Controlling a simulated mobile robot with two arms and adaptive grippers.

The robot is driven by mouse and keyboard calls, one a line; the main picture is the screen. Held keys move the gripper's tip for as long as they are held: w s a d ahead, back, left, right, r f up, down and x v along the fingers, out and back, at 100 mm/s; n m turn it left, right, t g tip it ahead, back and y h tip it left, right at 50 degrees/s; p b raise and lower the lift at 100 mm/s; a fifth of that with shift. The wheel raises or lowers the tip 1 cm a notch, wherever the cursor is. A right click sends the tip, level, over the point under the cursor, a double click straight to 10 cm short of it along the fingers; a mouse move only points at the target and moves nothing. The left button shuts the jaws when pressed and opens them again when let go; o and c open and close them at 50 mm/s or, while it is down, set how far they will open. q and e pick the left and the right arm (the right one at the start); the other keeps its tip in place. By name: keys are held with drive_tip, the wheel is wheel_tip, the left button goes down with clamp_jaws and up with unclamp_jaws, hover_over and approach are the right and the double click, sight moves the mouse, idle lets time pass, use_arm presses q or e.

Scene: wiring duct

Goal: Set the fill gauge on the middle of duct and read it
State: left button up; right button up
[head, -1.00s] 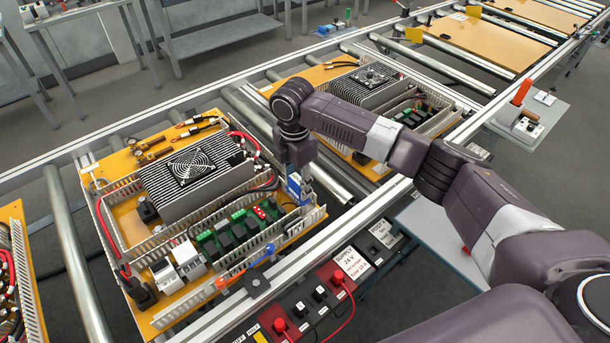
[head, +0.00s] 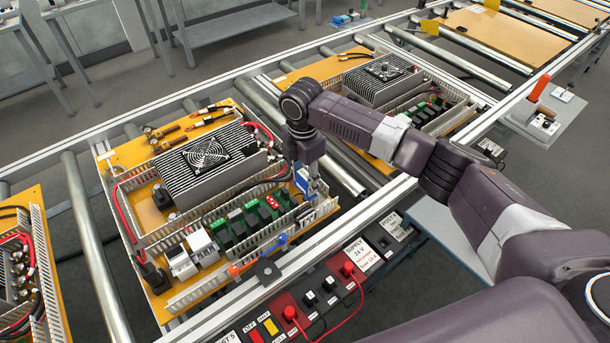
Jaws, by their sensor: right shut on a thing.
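My right gripper (head: 315,188) points down at the right end of the nearest full board, shut on a small blue and white piece (head: 301,179), which looks like the fill gauge. The piece is upright at the right end of the slotted wiring duct (head: 215,206) that runs between the finned heatsink and the row of green modules. I cannot tell whether it touches the duct. The gripper and piece hide that end of the duct. Any reading on the piece is too small to make out. My left gripper is not in view.
The finned heatsink with a fan (head: 206,154) stands behind the duct, and green modules (head: 240,223) stand in front. A control panel with red blocks (head: 291,313) lies along the conveyor's front rail. Another board (head: 385,70) sits to the right, under my arm.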

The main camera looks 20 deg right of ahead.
sight(305, 198)
wheel_tip(305, 198, down, 4)
drive_tip(key=shift+r+b, duration=0.15)
drive_tip(key=shift+b, duration=0.6)
drive_tip(key=shift+f, duration=0.35)
drive_tip(key=shift+p, duration=0.85)
idle(0.9)
drive_tip(key=shift+f+b, duration=1.6)
drive_tip(key=shift+f, duration=1.35)
drive_tip(key=o, duration=1.3)
